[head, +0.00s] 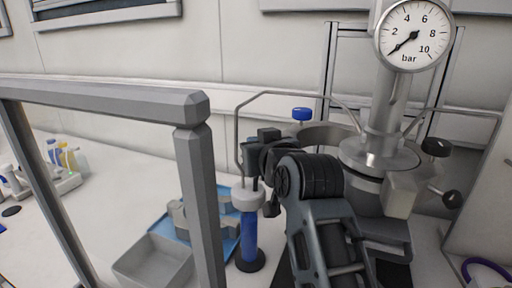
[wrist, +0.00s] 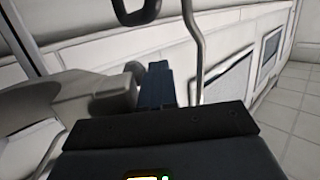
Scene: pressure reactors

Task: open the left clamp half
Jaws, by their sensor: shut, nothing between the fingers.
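The reactor (head: 380,155) stands at the right in the head view, with its metal head and a pressure gauge (head: 413,36) on top. A curved grey metal band (head: 325,135), which looks like the left clamp half, stands out to the left of the head. My arm hides its lower part. A grey block (head: 403,190) sits at the reactor's right front. My gripper (head: 262,160) is left of the reactor, in front of the band, shut and empty. In the wrist view its dark fingers (wrist: 156,85) are beside a rounded grey metal part (wrist: 100,95); I cannot tell whether they touch.
A thin bent tube (head: 240,120) runs close to my gripper. A grey frame (head: 195,160) stands at the left. Black knobs (head: 436,147) stick out at the right.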

